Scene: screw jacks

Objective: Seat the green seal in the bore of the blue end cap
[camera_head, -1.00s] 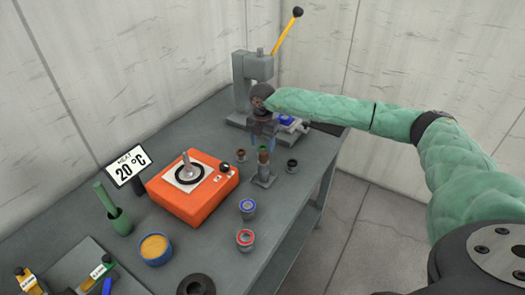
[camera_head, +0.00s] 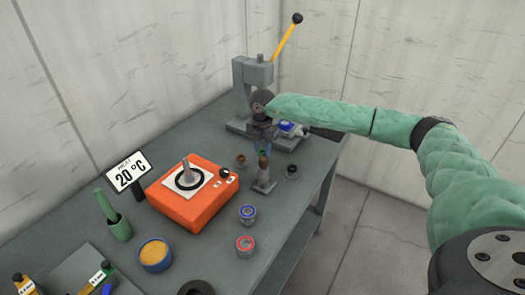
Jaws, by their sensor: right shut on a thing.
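My right gripper (camera_head: 262,145) points down above a small grey post with a brown top (camera_head: 263,177). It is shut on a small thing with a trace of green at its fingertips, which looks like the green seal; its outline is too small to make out. The blue end cap appears to be the blue piece (camera_head: 287,127) on the grey press bed, right of the gripper and partly behind it. Its bore cannot be made out. My left gripper is not in view.
A grey press (camera_head: 241,92) with a yellow lever stands behind. Small cups with blue (camera_head: 247,213) and red (camera_head: 245,244) rims stand in front.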

